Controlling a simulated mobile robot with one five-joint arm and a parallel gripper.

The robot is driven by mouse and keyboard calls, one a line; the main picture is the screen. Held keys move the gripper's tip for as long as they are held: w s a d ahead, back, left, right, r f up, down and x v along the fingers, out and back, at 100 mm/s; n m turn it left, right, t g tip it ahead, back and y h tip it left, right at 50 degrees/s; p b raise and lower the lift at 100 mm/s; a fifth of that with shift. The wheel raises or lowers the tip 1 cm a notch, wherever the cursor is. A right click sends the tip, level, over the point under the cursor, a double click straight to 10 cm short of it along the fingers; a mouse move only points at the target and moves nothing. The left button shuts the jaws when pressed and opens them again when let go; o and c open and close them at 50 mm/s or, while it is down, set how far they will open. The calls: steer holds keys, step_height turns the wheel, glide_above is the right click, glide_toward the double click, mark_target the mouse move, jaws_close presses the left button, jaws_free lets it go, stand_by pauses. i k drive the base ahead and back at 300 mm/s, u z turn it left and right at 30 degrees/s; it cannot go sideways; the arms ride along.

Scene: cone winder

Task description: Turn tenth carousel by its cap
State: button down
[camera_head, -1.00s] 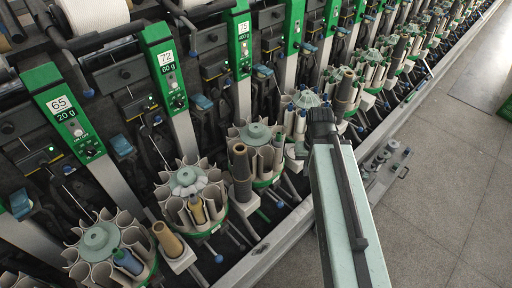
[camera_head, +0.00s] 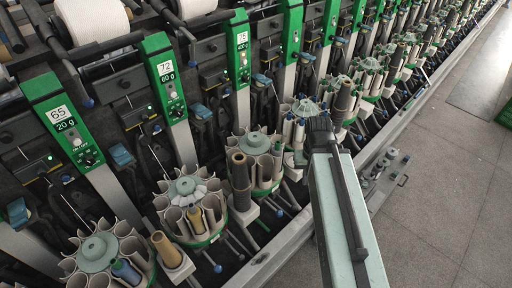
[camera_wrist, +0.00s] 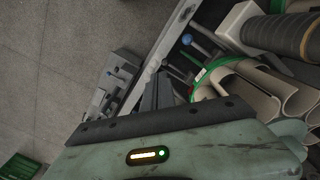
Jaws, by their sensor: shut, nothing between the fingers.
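A row of carousels with pale grey-green caps runs along the machine. Which one is the tenth I cannot tell. The carousel nearest my gripper has a fluted cap (camera_head: 305,107); my gripper (camera_head: 319,124) is at its right front side, seen from behind. Whether they touch is unclear. In the wrist view my gripper (camera_wrist: 158,90) is shut and empty, its dark fingers together. Beside them on the right is a carousel with a green ring (camera_wrist: 205,76) and beige tubes (camera_wrist: 262,90). Its cap is not visible there.
Other carousels with caps (camera_head: 256,141), (camera_head: 187,187) and (camera_head: 97,249) stand to the left, with brown tubes on posts between them. A metal rail (camera_head: 285,238) edges the machine. A grey fixture (camera_head: 387,163) sits right of my arm. Grey floor (camera_head: 440,205) is free.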

mark_target(257, 146)
steer(key=u, duration=0.05)
steer(key=k, duration=0.5)
steer(key=u, duration=3.15)
steer(key=k, duration=1.55)
steer(key=z, duration=1.15)
steer(key=i, duration=1)
